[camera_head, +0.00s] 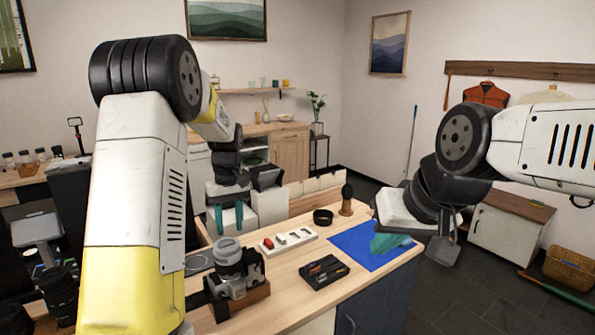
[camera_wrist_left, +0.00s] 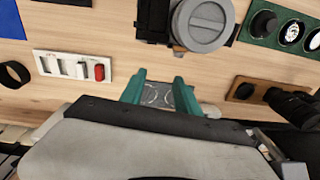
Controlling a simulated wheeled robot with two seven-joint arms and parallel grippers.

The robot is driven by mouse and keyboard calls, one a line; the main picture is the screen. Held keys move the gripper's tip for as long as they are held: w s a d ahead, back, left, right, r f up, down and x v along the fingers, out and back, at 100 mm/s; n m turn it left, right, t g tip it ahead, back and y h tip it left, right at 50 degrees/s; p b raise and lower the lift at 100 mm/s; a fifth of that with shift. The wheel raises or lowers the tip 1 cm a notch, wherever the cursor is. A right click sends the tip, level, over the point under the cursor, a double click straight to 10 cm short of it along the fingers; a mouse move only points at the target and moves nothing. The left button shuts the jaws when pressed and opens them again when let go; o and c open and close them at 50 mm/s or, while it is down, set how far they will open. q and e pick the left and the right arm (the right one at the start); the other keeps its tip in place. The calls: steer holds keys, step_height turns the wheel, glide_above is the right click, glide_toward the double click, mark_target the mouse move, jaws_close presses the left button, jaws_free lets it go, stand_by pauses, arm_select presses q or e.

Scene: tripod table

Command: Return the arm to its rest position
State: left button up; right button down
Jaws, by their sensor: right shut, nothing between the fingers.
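My left gripper (camera_head: 228,218) hangs over the table's far side with its teal fingers apart. The wooden table (camera_head: 292,275) lies below both arms. A camera (camera_head: 230,268) stands on it, below my left gripper in the head view; it also shows in the left wrist view (camera_wrist_left: 203,24).
A white tray (camera_head: 290,240) with a red item, a black ring (camera_head: 323,217), a dark tray (camera_head: 324,272) and a brown-handled brush (camera_head: 347,200) sit on the table. A green lens tray (camera_wrist_left: 281,28) shows in the wrist view.

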arm_select(q)
steer(key=shift+m+t+h, duration=0.7)
steer(key=shift+m+t, duration=0.1)
steer(key=shift+t, duration=0.1)
steer(key=s+r, duration=0.4)
steer(key=r, duration=0.1)
steer(key=s+d+r, duration=0.1)
steer(key=s+r, duration=0.2)
steer(key=shift+s, duration=0.1)
steer(key=s+d+r+m+t, duration=0.1)
steer(key=s+r+m+t, duration=0.1)
steer(key=s, duration=0.8)
steer(key=s+d+r+m+t+h, duration=0.1)
steer(key=s+d+r+m+t, duration=0.1)
steer(key=s, duration=0.8)
steer(key=shift+d+r+m, duration=0.3)
steer(key=shift+r+m, duration=0.2)
steer(key=shift+r, duration=0.05)
steer(key=shift+s, duration=0.1)
arm_select(e)
steer(key=c, duration=2.1)
jaws_free()
